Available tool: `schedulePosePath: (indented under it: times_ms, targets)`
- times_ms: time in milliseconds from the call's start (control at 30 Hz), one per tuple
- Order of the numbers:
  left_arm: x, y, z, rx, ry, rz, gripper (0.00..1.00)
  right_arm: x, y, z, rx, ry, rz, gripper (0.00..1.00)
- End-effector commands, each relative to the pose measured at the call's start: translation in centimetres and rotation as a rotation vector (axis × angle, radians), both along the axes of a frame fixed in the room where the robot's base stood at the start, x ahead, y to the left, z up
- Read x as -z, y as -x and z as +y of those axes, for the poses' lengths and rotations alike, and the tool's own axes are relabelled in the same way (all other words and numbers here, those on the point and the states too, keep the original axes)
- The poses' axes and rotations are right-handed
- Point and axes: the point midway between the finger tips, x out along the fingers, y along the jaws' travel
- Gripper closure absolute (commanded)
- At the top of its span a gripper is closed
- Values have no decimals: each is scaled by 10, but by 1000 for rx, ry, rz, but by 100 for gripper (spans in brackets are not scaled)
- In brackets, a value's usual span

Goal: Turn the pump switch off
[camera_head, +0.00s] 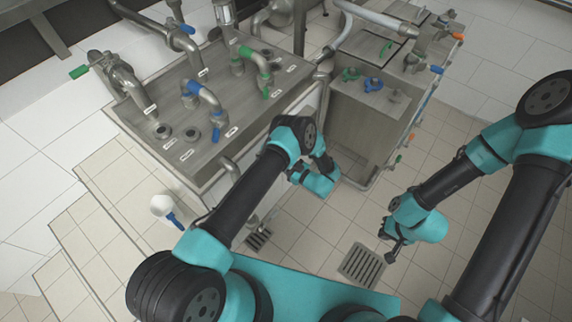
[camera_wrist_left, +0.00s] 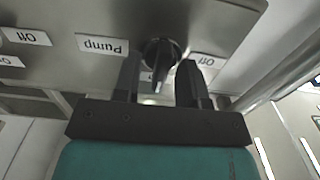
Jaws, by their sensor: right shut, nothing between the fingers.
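In the left wrist view a grey panel (camera_wrist_left: 215,18) carries a black knob-like switch (camera_wrist_left: 160,52) beside an upside-down "Pump" label (camera_wrist_left: 102,45). An "Off" label (camera_wrist_left: 207,61) sits to the right of the switch. My left gripper (camera_wrist_left: 160,88) is open, with one finger on each side of the switch's lower part and small gaps visible. Whether the fingers touch it is unclear. In the head view my left wrist hides the switch. My right gripper (camera_head: 390,248) is shut and empty, hanging over the tiled floor at the right.
A steel counter (camera_head: 215,140) with pipes and blue and green valve handles is at the upper left. A steel cabinet (camera_head: 365,125) stands right of my left wrist. A white cup-like object with a blue handle (camera_head: 162,206) is at the left. Floor drains (camera_head: 362,264) lie below.

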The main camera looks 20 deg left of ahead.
Motion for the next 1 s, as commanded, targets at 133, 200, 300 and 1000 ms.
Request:
schedulePosePath:
  times_ms: [133,200,300,1000]
  targets:
    - [0,0,0,0,0,0,69,0,0,0,0,0,0,100]
    - [0,0,0,0,0,0,76,0,0,0,0,0,0,100]
    - [0,0,0,0,0,0,86,0,0,0,0,0,0,100]
    - [0,1,0,-1,25,-60,100,0,0,0,0,0,0,100]
